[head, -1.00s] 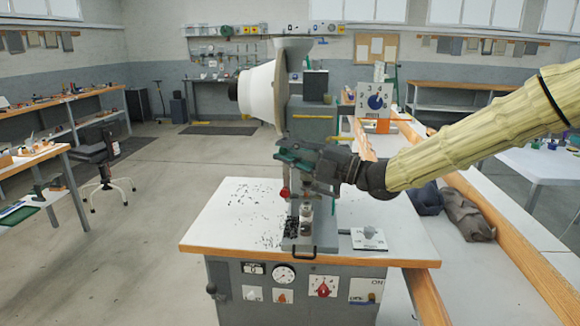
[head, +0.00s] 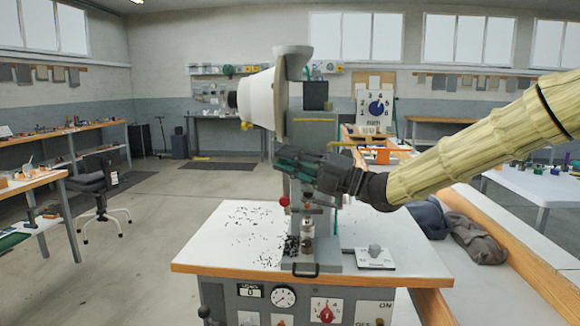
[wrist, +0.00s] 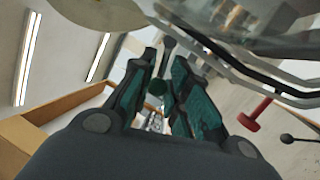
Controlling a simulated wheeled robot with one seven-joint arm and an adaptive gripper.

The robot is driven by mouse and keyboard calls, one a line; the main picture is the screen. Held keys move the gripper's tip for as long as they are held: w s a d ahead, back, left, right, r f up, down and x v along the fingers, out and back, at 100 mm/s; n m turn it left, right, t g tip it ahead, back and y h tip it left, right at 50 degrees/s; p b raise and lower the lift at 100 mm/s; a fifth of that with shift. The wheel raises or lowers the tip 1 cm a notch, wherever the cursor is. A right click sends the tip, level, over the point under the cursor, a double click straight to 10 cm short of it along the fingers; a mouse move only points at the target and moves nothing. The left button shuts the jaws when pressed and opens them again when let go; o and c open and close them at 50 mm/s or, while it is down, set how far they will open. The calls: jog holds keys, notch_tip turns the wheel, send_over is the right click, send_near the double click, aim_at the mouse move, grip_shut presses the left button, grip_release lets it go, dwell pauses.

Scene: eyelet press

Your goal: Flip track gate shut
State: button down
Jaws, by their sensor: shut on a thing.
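The eyelet press (head: 313,135) stands on a white-topped bench, with a white cone-shaped bowl (head: 262,97) on its upper left. My gripper (head: 284,160) reaches in from the right at the press's upper front, above the red ball knob (head: 284,201). In the wrist view my gripper (wrist: 168,66) has its green-padded fingers closed around a thin grey lever (wrist: 166,58) with a small dark green knob (wrist: 157,87). I cannot tell for sure whether this lever is the track gate's handle. The track gate itself is not clearly seen; the fingers and arm hide that part in the head view.
The bench top (head: 225,240) has small dark bits scattered left of the press. A plate with a grey knob (head: 375,254) lies to the right. In the wrist view, curved metal rails (wrist: 235,66) and a red handle (wrist: 257,115) lie close to the right finger.

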dwell(0.4)
jog(key=c, duration=1.6)
grip_release()
jog(key=shift+c, duration=0.2)
jog(key=v, duration=1.2)
jog(key=shift+f, duration=0.2)
